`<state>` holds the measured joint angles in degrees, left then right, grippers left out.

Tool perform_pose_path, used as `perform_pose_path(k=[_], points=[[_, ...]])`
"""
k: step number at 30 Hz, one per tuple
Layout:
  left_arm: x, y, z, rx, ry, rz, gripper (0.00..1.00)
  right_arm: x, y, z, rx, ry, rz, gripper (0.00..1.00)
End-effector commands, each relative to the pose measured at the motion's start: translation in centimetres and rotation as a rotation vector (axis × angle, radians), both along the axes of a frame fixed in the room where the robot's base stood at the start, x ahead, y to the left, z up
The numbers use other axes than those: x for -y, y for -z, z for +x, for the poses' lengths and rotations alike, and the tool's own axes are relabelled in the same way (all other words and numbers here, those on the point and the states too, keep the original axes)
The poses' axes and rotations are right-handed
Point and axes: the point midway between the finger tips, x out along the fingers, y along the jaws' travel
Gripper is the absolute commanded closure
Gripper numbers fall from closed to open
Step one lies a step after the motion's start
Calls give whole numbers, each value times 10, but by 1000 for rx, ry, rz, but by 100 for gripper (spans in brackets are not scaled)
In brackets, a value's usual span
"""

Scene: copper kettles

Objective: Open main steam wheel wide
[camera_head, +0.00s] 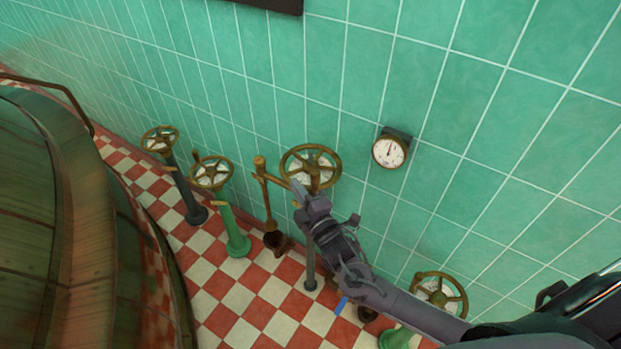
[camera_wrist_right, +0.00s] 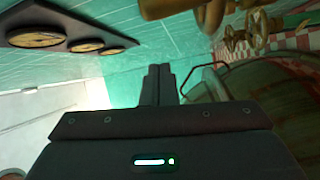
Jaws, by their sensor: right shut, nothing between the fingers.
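Several brass hand wheels stand on posts along the green tiled wall. The nearest one to my right gripper (camera_head: 298,190) is a brass wheel (camera_head: 311,150) with a pale centre, below and left of a gauge. No label shows which wheel is the main steam wheel. My right gripper is shut and empty, its tips at the lower left of that wheel; I cannot tell if they touch it. In the right wrist view, its closed fingers (camera_wrist_right: 158,85) point away, with brass wheel parts (camera_wrist_right: 255,28) at the upper right. My left gripper is not in view.
Two more wheels, one on a green post (camera_head: 209,173) and one on a dark post (camera_head: 160,139), stand further left. A brass lever (camera_head: 262,190) stands beside the near wheel. Another wheel (camera_head: 439,293) is at lower right. A large copper kettle (camera_head: 70,220) fills the left.

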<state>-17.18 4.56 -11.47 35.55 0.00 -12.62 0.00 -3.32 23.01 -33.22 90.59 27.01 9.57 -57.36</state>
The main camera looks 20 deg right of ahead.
Motion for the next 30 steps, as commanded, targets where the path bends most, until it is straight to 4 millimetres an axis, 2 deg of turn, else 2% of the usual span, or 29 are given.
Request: perform_pose_path(k=[3,6,12,25,30], points=[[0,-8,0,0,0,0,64,-4,-5,26,3,2,1,100],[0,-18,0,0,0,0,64,14,-1,20,-4,1,-5,100],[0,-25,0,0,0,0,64,32,5,17,-2,0,-1,100],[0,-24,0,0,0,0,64,36,7,16,0,-4,-1,100],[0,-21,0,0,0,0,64,47,7,14,3,-86,-6,100]])
